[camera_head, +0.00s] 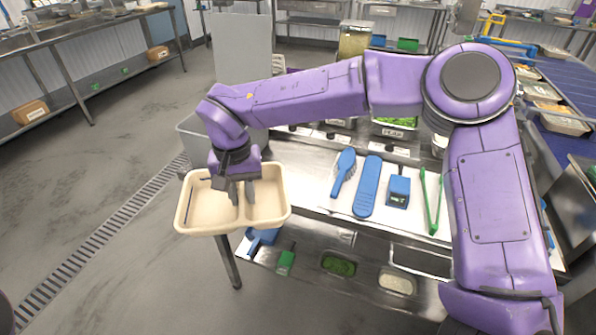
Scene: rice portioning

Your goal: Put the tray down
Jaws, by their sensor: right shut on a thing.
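The tray (200,222) is cream-coloured, with a raised rim and a divider across the middle. It appears empty. My right gripper (241,192) reaches down into it and is shut on the tray, apparently at the divider. The tray shows at the left end of the steel worktable (312,187), partly beyond the table's edge, above a table leg. I cannot tell whether it touches the table. It looks about level. My left gripper is not in view.
Blue utensils (367,188), a blue scoop (398,190) and green tongs (431,202) lie on the table right of the tray. A grey bin (195,135) stands behind the tray. Food pans (339,265) sit on the lower shelf. Open floor lies left.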

